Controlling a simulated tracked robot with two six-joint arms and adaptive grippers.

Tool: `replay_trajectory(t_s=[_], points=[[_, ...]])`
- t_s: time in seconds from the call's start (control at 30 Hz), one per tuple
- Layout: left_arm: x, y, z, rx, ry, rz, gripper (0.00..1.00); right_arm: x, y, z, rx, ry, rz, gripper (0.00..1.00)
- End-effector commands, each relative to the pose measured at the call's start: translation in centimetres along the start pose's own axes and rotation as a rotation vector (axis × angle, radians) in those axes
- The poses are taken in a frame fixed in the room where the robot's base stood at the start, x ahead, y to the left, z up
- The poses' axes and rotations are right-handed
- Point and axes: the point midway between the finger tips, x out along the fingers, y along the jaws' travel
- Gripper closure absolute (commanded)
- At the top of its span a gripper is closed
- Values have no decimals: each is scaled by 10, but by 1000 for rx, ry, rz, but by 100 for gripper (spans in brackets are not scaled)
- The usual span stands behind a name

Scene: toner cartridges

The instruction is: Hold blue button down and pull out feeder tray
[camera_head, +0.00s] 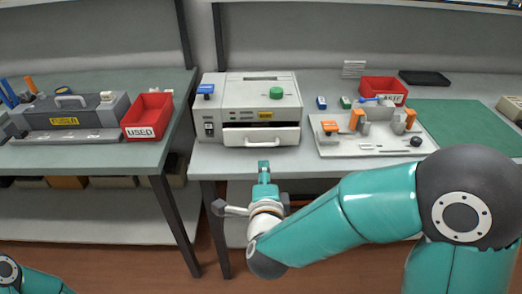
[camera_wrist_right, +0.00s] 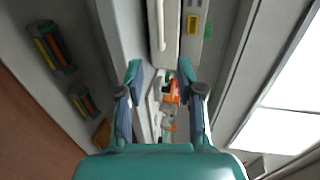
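The light grey printer-like machine (camera_head: 285,100) stands at the front edge of the middle bench. The blue button (camera_head: 205,88) sits on its top left corner, with nothing touching it. The feeder tray (camera_head: 290,137) is at the front bottom, below a dark gap, and has a pale bar handle (camera_head: 262,143). The handle also shows in the right wrist view (camera_wrist_right: 157,25). My right gripper (camera_head: 264,166) is just in front of and below the handle, apart from it. In the right wrist view its two fingers (camera_wrist_right: 160,70) are spread and empty. My left gripper is out of view.
A parts tray (camera_head: 335,145) with orange-handled pieces lies right of the machine, near a red bin (camera_head: 384,88) and a green mat (camera_head: 470,122). The left bench holds a fuser unit (camera_head: 70,112) and a red USED bin (camera_head: 148,115). A gap separates the benches.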

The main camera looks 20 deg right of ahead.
Motion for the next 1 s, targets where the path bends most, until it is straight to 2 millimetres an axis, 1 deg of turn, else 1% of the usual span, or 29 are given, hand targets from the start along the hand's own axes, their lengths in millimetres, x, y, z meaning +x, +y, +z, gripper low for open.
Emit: replay_trajectory(t_s=[0.03,0.3,0.4,0.53,0.6,0.73,0.83,1.0], points=[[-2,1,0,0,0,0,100,11,0,-1,-1,4,2,63],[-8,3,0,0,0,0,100,70,0,-1,-2,3,2,63],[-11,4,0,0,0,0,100,91,0,-1,-3,3,2,63],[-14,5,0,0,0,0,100,113,0,-2,-3,3,2,63],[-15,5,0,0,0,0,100,122,1,0,-2,1,3,63],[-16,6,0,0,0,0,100,133,1,-1,-4,1,2,63],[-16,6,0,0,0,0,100,136,1,-1,-4,0,2,63],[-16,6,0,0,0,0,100,137,1,-1,-4,0,2,63]])
